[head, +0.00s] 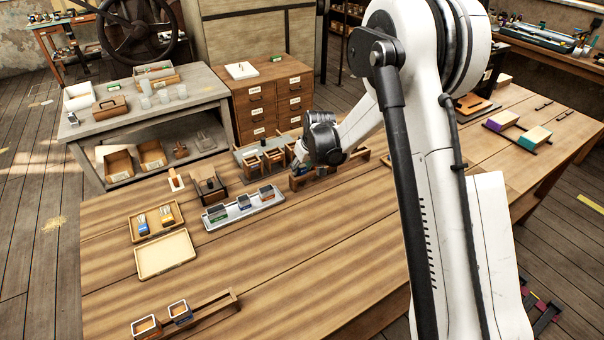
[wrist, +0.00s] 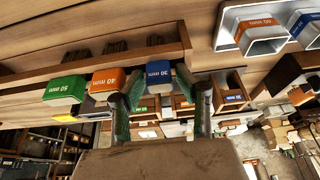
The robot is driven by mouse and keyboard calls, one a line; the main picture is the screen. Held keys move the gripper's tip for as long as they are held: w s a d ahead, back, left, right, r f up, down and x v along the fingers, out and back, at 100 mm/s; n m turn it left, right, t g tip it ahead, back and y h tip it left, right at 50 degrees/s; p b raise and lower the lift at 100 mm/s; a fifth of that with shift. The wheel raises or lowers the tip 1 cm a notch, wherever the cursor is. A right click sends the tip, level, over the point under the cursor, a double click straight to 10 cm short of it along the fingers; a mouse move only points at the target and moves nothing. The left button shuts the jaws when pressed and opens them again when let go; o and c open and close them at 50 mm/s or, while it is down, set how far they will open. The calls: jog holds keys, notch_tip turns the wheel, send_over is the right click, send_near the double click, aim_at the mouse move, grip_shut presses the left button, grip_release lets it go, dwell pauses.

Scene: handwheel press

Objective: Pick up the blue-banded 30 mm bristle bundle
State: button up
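The blue-banded 30 mm bristle bundle (wrist: 158,74) shows in the wrist view with its label upside down, at the edge of a wooden rack (wrist: 95,62). An orange-banded bundle (wrist: 107,80) and a green-banded bundle (wrist: 65,88) stand in a row to its left. My gripper (wrist: 165,92) is open, with one finger on each side of the blue band. The band is nearer the left finger, and I cannot tell whether they touch. In the head view my gripper (head: 318,160) is low over the long rack (head: 300,183), and my wrist hides the bundles.
A grey metal tray (head: 215,223) with green, blue and orange-marked metal sleeves stands left of the rack. Behind is a grey board with wooden bins (head: 250,163). An empty shallow wooden tray (head: 165,254) lies farther left. The front middle of the table is clear.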

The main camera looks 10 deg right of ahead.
jog(key=c, duration=0.8)
